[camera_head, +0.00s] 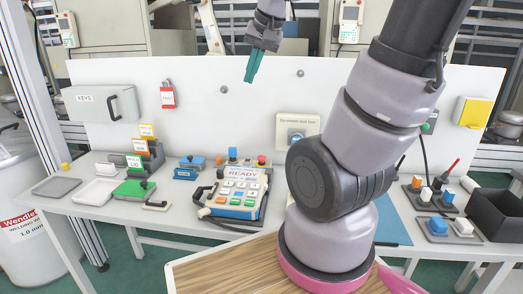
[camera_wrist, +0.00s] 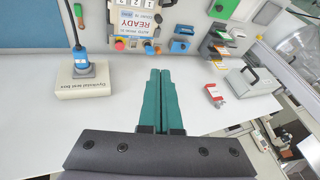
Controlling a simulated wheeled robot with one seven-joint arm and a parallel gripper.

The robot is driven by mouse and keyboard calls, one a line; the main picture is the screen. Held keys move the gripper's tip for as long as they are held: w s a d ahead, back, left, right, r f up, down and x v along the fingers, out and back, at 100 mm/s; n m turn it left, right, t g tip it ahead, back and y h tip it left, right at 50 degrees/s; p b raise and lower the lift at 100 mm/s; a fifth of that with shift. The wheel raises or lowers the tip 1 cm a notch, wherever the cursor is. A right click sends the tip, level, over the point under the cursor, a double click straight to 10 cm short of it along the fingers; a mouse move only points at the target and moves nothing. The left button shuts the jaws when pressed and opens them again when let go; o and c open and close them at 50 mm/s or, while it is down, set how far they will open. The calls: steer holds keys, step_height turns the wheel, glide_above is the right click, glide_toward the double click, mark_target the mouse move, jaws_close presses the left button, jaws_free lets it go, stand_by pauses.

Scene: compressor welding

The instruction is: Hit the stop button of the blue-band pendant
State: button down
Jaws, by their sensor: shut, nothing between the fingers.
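A white teach pendant with blue sides (camera_head: 234,192) lies on the table, its screen reading READY and several keys below. A red mushroom button (camera_head: 261,160) stands at its upper right corner, beside a blue knob (camera_head: 232,155). In the wrist view the pendant (camera_wrist: 138,18) is upside down and cut off by the top edge; the red button (camera_wrist: 120,45) shows at its lower left. My gripper (camera_head: 251,80) points down in front of the white back panel, above and apart from the pendant. Its teal fingers (camera_wrist: 160,72) are together and empty.
A test box (camera_head: 297,128) is on the back panel behind the pendant. My arm crosses the picture's right half.

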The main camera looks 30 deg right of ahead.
steer(key=w+d+f+g+h, duration=0.1)
steer(key=w+d+f, duration=0.3)
steer(key=w+f, duration=0.35)
steer(key=m+g+h, duration=0.1)
steer(key=g+h, duration=0.1)
glide_above(261, 156)
steer(key=s+a, duration=0.2)
steer(key=s, duration=0.1)
step_height(261, 156, down, 11)
steer(key=shift+w+d+r, duration=0.15)
steer(key=shift+w+d, duration=0.05)
steer(key=x, duration=1.3)
steer(key=shift+s+a+f, duration=0.1)
steer(key=shift+s+f, duration=0.15)
steer(key=shift+s, duration=0.05)
steer(key=shift+f, duration=0.3)
steer(key=shift+f, duration=0.1)
